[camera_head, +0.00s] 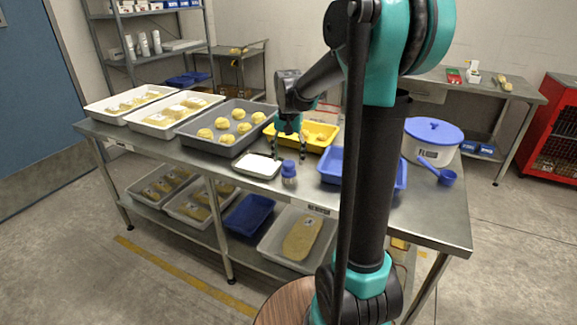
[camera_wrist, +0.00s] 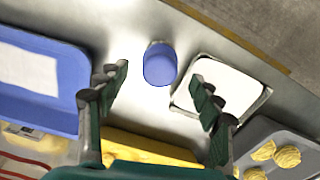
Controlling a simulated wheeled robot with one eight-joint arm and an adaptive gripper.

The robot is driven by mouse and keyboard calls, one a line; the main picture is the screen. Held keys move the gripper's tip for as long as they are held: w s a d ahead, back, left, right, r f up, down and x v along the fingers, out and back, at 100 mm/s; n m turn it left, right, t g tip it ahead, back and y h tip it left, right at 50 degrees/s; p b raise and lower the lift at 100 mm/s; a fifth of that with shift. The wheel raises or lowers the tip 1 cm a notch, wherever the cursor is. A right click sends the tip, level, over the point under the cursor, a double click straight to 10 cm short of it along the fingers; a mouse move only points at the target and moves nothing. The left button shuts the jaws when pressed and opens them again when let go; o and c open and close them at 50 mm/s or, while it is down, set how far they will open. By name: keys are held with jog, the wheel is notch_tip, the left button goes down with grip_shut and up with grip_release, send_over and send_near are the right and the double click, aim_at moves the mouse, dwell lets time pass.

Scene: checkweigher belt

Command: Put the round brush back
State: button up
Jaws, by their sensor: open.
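A small upright round thing with a blue top and a paler lower part, which looks like the round brush (camera_head: 289,172), stands near the front edge of the steel table (camera_head: 430,222). In the wrist view its blue top (camera_wrist: 160,64) shows from above, between and beyond my fingertips. My gripper (camera_head: 290,154) is open and empty, over the table just behind the brush. Its two fingers (camera_wrist: 162,82) are spread in the wrist view, and neither visibly touches the brush. My arm column hides part of the table to the right.
A shallow white tray (camera_head: 258,166) is close to the brush's left, and a blue tray (camera_head: 333,181) is to its right. Behind are a yellow tray (camera_head: 325,147) and a grey tray (camera_head: 190,143) with dough pieces. A blue-lidded tub (camera_head: 432,155) and blue scoop (camera_head: 447,179) stand farther right.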

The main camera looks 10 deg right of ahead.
aim_at(289, 163)
notch_tip(289, 163, up, 7)
jog(key=s+d+f+n+t, duration=0.2)
jog(key=s+f, duration=0.7)
jog(key=s, duration=0.2)
jog(key=s+d+f+n+t, duration=0.2)
jog(key=s+f, duration=0.7)
jog(key=s, duration=0.2)
jog(key=shift+f+n, duration=0.2)
jog(key=shift+n, duration=0.1)
jog(key=shift+d, duration=0.1)
